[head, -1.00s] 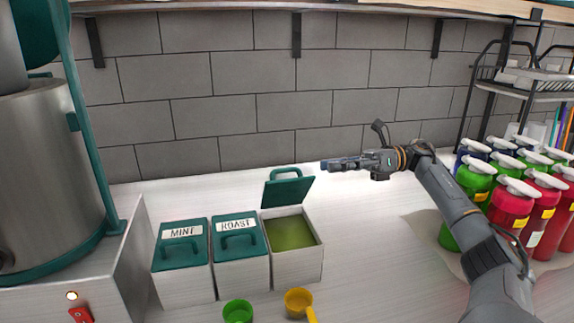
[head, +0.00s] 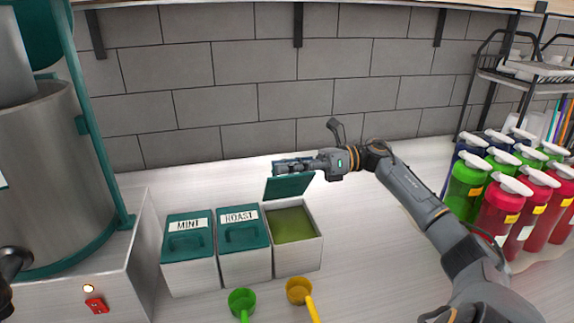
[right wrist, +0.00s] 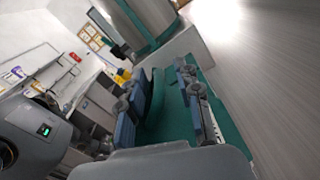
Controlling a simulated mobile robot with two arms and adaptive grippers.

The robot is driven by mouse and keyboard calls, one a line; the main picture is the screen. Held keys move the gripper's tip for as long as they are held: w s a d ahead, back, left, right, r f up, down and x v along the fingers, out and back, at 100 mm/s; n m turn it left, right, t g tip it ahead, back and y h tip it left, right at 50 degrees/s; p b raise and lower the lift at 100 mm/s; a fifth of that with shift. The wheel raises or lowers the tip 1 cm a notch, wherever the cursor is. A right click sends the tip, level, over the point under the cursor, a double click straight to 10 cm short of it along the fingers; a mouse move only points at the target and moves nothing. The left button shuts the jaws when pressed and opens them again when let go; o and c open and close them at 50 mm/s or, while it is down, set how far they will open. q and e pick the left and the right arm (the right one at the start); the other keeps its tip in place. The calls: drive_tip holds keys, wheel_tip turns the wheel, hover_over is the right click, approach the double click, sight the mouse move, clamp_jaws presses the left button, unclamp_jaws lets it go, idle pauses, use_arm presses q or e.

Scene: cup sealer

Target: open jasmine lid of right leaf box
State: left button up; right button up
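The right leaf box (head: 298,258) stands at the right end of a row, open, with green leaf inside. Its teal lid (head: 288,187) is raised and tilted up at the back edge; no label shows on the side facing me. My right gripper (head: 279,167) is at the lid's top, partly covering its handle. In the right wrist view the gripper (right wrist: 163,108) has its fingers apart, with the teal handle (right wrist: 154,108) between them and the lid (right wrist: 222,118) beyond. Contact with the handle cannot be told. My left gripper is not clearly in view.
The MINT box (head: 190,272) and ROAST box (head: 243,265) stand shut to the left. A green scoop (head: 242,299) and yellow scoop (head: 299,290) lie in front. A metal machine (head: 50,175) stands left, several bottles (head: 505,205) right. The counter behind the boxes is clear.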

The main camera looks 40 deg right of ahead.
drive_tip(key=shift+s, duration=0.1)
clamp_jaws()
drive_tip(key=w+m, duration=0.1)
drive_tip(key=w+d+m, duration=0.1)
drive_tip(key=w+m, duration=0.1)
drive_tip(key=w+d+m, duration=0.1)
drive_tip(key=shift+w+d+r+m, duration=0.2)
drive_tip(key=shift+w+r+m, duration=0.1)
drive_tip(key=shift+m, duration=0.1)
drive_tip(key=shift+f, duration=0.1)
